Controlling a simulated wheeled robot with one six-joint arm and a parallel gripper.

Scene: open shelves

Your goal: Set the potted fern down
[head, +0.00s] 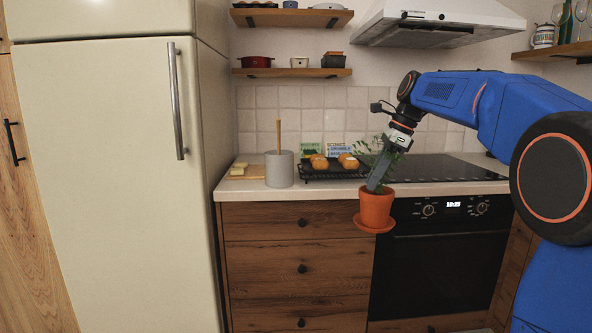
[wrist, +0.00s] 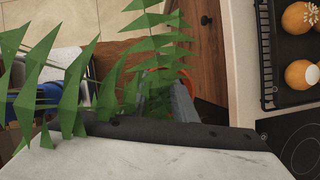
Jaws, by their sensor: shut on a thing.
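The potted fern (head: 376,209) is an orange-brown terracotta pot on a matching saucer, with green fronds above it. In the head view it hangs upright in front of the counter's front edge, by the oven. My gripper (head: 375,183) reaches down from above and is shut on it at the pot's upper part. In the wrist view, green fronds of the fern (wrist: 65,90) cover much of the left and middle, and only a little orange of the pot shows. The exact finger contact is hidden by fronds.
The counter (head: 330,190) holds a black rack with buns (head: 320,162), a grey crock (head: 279,169), a board with yellow pieces (head: 240,171) and a black cooktop (head: 440,168). A bare strip runs along its front edge. The oven (head: 440,250) and wooden drawers are below; a tall fridge stands left.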

